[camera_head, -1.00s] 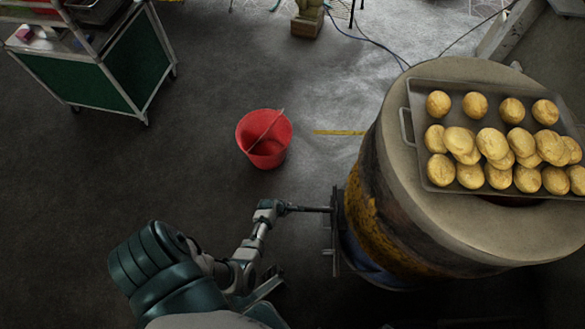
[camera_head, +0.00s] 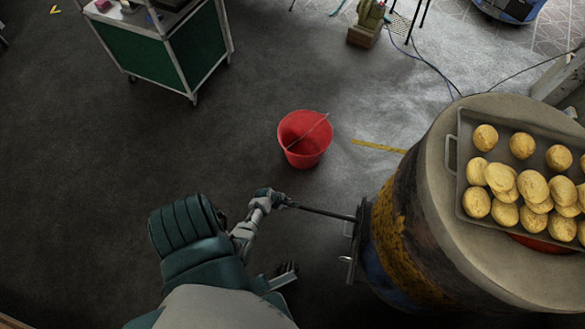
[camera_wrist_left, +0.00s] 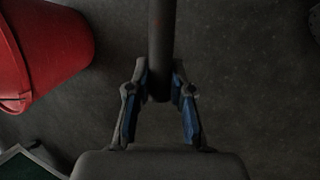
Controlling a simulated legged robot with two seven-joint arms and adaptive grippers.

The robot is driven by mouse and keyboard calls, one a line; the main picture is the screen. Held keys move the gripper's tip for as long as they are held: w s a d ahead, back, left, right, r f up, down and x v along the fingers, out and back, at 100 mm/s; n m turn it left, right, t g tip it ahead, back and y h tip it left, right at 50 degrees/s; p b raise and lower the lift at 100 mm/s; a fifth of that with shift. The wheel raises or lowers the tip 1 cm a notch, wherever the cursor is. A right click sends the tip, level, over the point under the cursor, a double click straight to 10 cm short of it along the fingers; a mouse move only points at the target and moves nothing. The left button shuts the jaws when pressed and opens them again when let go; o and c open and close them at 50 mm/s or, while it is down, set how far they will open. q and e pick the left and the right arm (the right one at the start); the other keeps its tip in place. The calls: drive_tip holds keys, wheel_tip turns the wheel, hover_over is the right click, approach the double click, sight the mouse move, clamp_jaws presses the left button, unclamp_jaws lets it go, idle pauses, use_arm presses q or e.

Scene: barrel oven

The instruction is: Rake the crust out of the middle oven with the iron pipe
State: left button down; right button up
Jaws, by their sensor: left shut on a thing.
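The iron pipe (camera_head: 325,213) is a thin dark rod. It runs from my left gripper (camera_head: 275,198) rightward to the opening on the side of the barrel oven (camera_head: 405,215), and its far end is hidden there. In the left wrist view my left gripper (camera_wrist_left: 160,95) has its fingers on both sides of the pipe (camera_wrist_left: 161,40) and is shut on it. The crust is not visible; the oven's inside is hidden from above.
A tray (camera_head: 462,195) of several round breads lies on the oven top. A red bucket (camera_head: 305,155) stands on the floor beyond my left gripper; it also shows in the left wrist view (camera_wrist_left: 45,45). A green cart (camera_head: 150,60) stands at upper left. The floor between is clear.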

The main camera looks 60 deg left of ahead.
use_arm(q)
drive_tip(key=s+a, duration=0.6)
drive_tip(key=s, duration=0.1)
drive_tip(key=shift+s+a, duration=0.2)
drive_tip(key=shift+s, duration=0.05)
drive_tip(key=shift+r, duration=0.1)
idle(0.4)
